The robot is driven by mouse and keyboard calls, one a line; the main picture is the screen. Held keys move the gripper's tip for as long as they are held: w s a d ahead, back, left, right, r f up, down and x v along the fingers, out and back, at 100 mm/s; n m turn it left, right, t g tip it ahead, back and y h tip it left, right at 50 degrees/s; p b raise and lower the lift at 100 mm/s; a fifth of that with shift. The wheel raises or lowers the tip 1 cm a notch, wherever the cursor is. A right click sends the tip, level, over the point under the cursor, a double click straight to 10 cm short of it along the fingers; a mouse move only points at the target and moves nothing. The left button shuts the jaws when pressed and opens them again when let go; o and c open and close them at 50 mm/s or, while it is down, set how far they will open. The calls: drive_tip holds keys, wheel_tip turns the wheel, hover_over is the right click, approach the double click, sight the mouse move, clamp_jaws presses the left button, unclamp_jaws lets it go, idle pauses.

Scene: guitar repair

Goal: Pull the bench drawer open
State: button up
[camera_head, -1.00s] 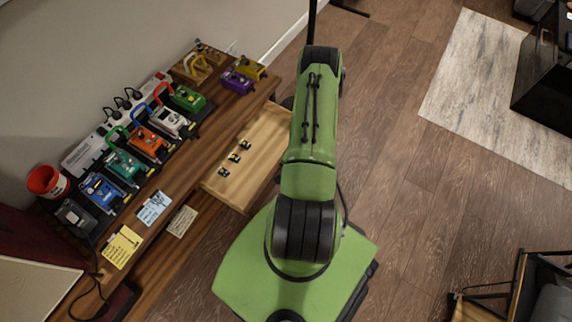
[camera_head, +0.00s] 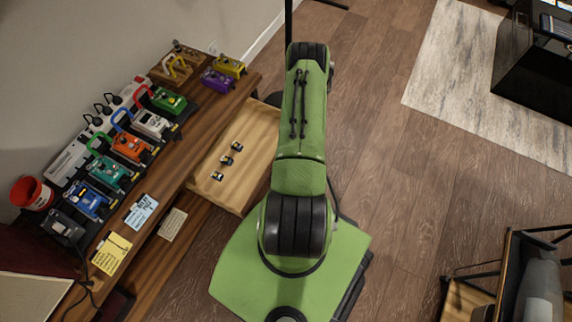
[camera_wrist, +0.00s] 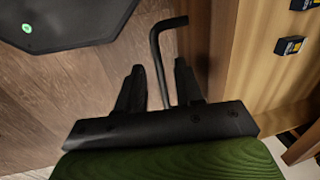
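The wooden bench drawer (camera_head: 255,140) stands pulled out from the bench in the head view, its inside open to view. Its front panel (camera_wrist: 222,60) is at the right in the wrist view. A black bar handle (camera_wrist: 158,60) stands off that panel. My gripper (camera_wrist: 158,80) is at the handle, fingers apart, one on each side of the bar. Gaps show between the bar and the fingers; contact is unclear. In the head view my arm hides the gripper and handle.
Several small dark parts (camera_head: 225,161) lie in the drawer. The bench (camera_head: 165,190) carries several coloured pedals, a red cup (camera_head: 32,192) and notes. Wooden floor (camera_head: 385,190) is clear to the right, with a pale rug (camera_head: 470,80) and a black cabinet (camera_head: 535,65) beyond.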

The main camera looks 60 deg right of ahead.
wheel_tip(320, 180, up, 16)
drive_tip(key=s+p, duration=0.3)
drive_tip(key=p, duration=0.2)
drive_tip(key=shift+d+f, duration=0.15)
drive_tip(key=shift+f, duration=0.1)
drive_tip(key=shift+w, duration=0.1)
drive_tip(key=w+a+r+n+p, duration=0.2)
drive_tip(key=w+a+r+n, duration=0.15)
drive_tip(key=r, duration=0.65)
drive_tip(key=w+a+r+n+t+p, duration=0.1)
drive_tip(key=w+a+r+n, duration=0.3)
drive_tip(key=r, duration=0.5)
drive_tip(key=w+a+r+n+p, duration=0.2)
drive_tip(key=w+r, duration=0.3)
drive_tip(key=r, duration=0.5)
drive_tip(key=s+a+r+n+t+p, duration=0.1)
drive_tip(key=s+a+r+n, duration=0.2)
drive_tip(key=s+a+r, duration=0.2)
drive_tip(key=s+a+r+n+t+p, duration=0.1)
drive_tip(key=s+a+r+n, duration=0.3)
drive_tip(key=a+r, duration=0.5)
drive_tip(key=p+v, duration=0.1)
drive_tip(key=v, duration=0.3)
drive_tip(key=shift+w+r, duration=0.25)
drive_tip(key=shift+r, duration=0.05)
